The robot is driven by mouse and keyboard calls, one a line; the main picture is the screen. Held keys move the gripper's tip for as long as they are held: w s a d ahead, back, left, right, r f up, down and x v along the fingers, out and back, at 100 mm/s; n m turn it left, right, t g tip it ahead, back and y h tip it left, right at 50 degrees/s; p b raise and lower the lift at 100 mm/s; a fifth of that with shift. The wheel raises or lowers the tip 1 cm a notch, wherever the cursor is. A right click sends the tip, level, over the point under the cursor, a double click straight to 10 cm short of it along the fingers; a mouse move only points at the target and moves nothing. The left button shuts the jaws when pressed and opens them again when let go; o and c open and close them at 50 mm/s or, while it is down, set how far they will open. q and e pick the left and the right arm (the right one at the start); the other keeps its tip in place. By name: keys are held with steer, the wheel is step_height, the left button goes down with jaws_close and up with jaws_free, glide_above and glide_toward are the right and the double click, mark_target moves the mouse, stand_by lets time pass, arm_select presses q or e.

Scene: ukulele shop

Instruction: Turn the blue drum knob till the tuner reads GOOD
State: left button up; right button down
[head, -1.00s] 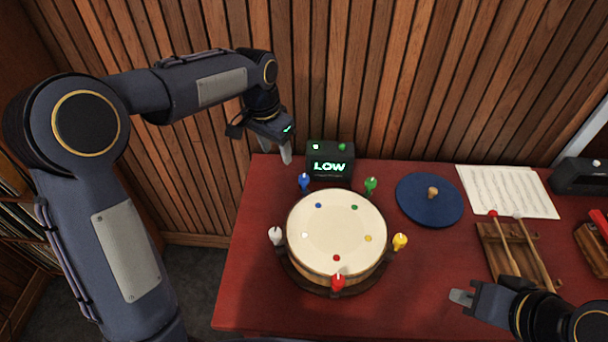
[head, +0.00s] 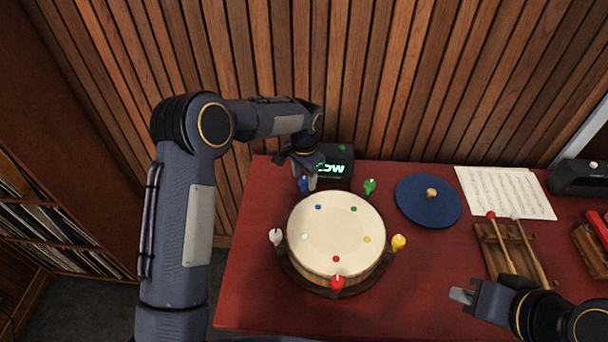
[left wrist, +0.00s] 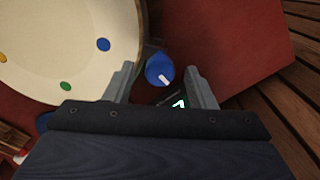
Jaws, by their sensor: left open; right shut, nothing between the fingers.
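The drum (head: 337,228) stands on the red table, with colored knobs around its rim and matching dots on its skin. The blue knob (head: 304,184) is at its back left. In the left wrist view the blue knob (left wrist: 160,69), with a white mark, sits between the two fingers of my left gripper (left wrist: 160,84), with a gap on either side. My left gripper (head: 309,180) is open at the blue knob in the head view. The tuner (head: 336,168) behind the drum is partly hidden by it; its visible letters fit LOW. My right gripper (head: 462,296) is shut and empty at the right.
The green (head: 369,187), yellow (head: 398,243), red (head: 338,284) and white (head: 276,237) knobs surround the drum. A blue disc (head: 428,201) with a wooden knob, sheet music (head: 505,192) and a wooden rack (head: 507,252) with mallets lie to the right. A slatted wall is behind.

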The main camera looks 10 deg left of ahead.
arm_select(q)
steer(key=shift+f, duration=0.35)
steer(key=c, duration=1)
steer(key=shift+o, duration=0.2)
steer(key=shift+m, duration=0.4)
steer(key=shift+m+b, duration=0.65)
steer(key=shift+m, duration=0.25)
steer(key=shift+m+b, duration=0.4)
steer(key=shift+m, duration=1.4)
steer(key=shift+r, duration=0.1)
